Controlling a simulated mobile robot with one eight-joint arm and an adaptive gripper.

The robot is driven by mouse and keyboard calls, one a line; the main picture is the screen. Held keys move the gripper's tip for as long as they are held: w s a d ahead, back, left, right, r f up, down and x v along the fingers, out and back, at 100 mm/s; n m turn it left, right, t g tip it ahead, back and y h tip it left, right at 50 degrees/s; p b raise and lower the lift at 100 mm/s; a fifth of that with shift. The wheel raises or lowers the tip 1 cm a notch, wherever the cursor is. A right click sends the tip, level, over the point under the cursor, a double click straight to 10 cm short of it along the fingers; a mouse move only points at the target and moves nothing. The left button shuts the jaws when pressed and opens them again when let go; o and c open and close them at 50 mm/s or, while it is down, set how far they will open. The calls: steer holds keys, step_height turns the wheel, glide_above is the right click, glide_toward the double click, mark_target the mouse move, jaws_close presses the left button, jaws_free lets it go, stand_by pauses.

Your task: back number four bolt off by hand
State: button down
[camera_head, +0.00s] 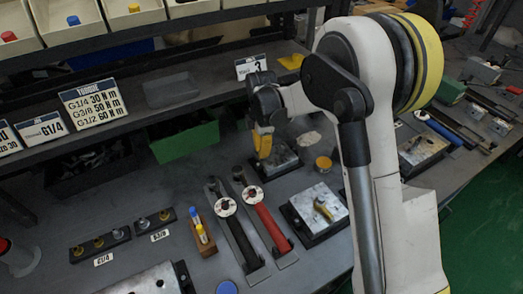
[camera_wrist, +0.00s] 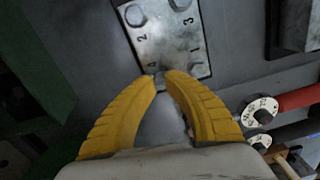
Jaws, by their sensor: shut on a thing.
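The metal valve block (camera_wrist: 165,40) has the numbers 1, 2, 3 and 4 on its top face, with bolt heads near its corners. It also shows in the head view (camera_head: 284,160), on a dark base on the bench. My gripper (camera_wrist: 162,77) has its yellow fingertips closed together at the corner by the number 4. It is shut on the number four bolt, whose head is mostly hidden between the fingertips. In the head view my gripper (camera_head: 263,148) points down onto the left part of the block.
A red-handled wrench (camera_head: 270,225) and a black-handled wrench (camera_head: 238,235) lie to the front left. Another block (camera_head: 318,208) with a yellow piece on top is in front. A yellow cup (camera_head: 323,163) stands right. A green bin (camera_head: 185,141) and the shelf edge are left and behind.

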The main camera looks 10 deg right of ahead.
steer(key=n, duration=0.2)
steer(key=shift+n, duration=0.4)
steer(key=c, duration=1.4)
jaws_free()
step_height(320, 180, up, 12)
steer(key=s+d+r+m+t, duration=0.2)
steer(key=s+d+r+m, duration=0.3)
steer(key=s+r+m, duration=0.15)
steer(key=s+d+m+t, duration=0.2)
steer(key=s+d+m, duration=0.1)
steer(key=s+m, duration=0.5)
steer(key=s+d+m+t, duration=0.3)
steer(key=s+d+m, duration=0.1)
steer(key=s+m, duration=0.5)
steer(key=shift+s+d, duration=0.25)
steer(key=shift+s, duration=0.9)
